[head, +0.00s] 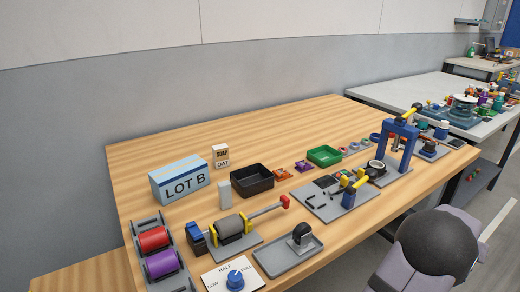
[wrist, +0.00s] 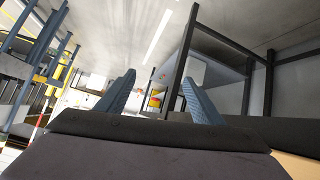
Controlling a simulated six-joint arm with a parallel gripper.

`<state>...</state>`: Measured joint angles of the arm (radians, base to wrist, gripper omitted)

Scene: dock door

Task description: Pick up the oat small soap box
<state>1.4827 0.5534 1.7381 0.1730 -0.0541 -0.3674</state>
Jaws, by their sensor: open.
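The oat small soap box (head: 221,156) is a small white carton with a dark and tan band and the words SOAP and OAT. It stands upright on the wooden table (head: 290,122) near its back, in the head view. The wrist view does not show it. My gripper (wrist: 154,92) shows in the wrist view with two blue-grey fingers apart and nothing between them. It points away from the table toward shelving and the ceiling. In the head view a dark rounded part of my arm (head: 437,245) is at the lower right, off the table's front edge, far from the box.
A blue LOT B box (head: 180,180) stands left of the soap box. A grey block (head: 224,191) and a black tray (head: 252,179) stand in front. A green tray (head: 325,155) and a blue press frame (head: 397,146) are further right. The table behind the soap box is clear.

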